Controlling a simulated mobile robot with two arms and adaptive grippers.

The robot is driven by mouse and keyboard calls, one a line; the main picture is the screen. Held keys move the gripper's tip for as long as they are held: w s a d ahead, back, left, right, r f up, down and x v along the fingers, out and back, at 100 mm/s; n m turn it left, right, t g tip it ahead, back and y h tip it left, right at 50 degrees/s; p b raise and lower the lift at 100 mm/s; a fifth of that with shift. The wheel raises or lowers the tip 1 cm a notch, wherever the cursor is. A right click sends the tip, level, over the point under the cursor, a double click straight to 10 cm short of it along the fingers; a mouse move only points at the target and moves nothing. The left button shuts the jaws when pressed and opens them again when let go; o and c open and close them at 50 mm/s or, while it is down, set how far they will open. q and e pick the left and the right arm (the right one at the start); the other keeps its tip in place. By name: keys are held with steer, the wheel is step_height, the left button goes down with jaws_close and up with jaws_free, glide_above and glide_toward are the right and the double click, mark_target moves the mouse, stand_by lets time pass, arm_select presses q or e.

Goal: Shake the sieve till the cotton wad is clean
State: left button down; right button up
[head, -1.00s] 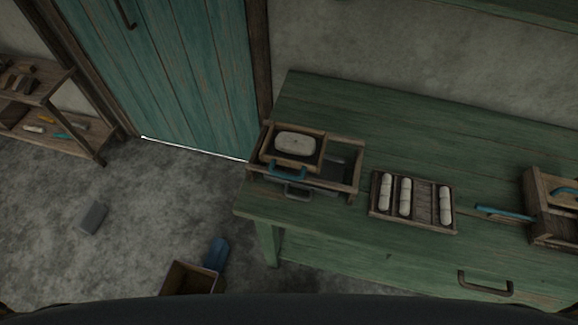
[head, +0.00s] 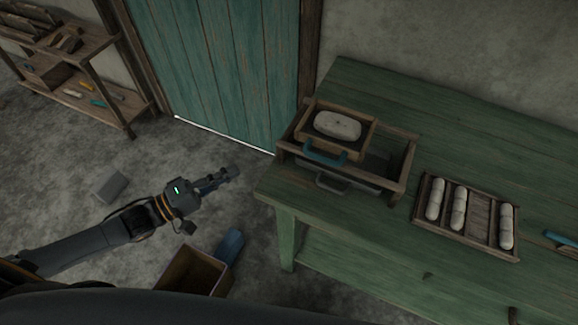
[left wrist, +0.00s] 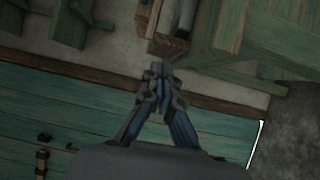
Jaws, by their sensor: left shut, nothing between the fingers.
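The sieve (head: 304,137) is a small wooden frame with a blue handle (head: 325,154), seen in the head view. It sits over the left part of a larger open wooden box (head: 403,172) on the green table. The cotton wad (head: 338,125), off-white and oblong, lies in the sieve; any dirt on it is too small to tell. My left gripper (head: 232,174) is shut and empty, out over the floor to the left of the table and apart from the sieve. Its closed fingertips (left wrist: 160,75) show in the left wrist view. My right gripper is not in view.
The green table (head: 375,95) holds a wooden tray (head: 464,244) with several white rolls. On the floor are an open box (head: 190,268), a blue scoop-like thing (head: 231,244) and a grey block (head: 110,187). A shelf (head: 105,108) stands left of the teal door (head: 215,70).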

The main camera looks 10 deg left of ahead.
mark_target(303, 151)
arm_select(q)
steer(key=w+d+r, duration=0.1)
steer(key=d, duration=0.2)
steer(key=w+d+r+h, duration=0.1)
steer(key=d+r, duration=0.1)
steer(key=d, duration=0.1)
steer(key=w+d+r+h+p, duration=0.1)
steer(key=w+d, duration=0.1)
steer(key=d, duration=0.1)
steer(key=shift+w+d+r+g, duration=0.1)
steer(key=shift+d+r+g, duration=0.15)
steer(key=shift+d+g, duration=0.15)
steer(key=d, duration=0.3)
steer(key=shift+s+r+n+p, duration=0.2)
steer(key=shift+s+n+p, duration=0.1)
steer(key=shift+p, duration=0.1)
steer(key=shift+d, duration=0.4)
steer(key=shift+d, duration=0.1)
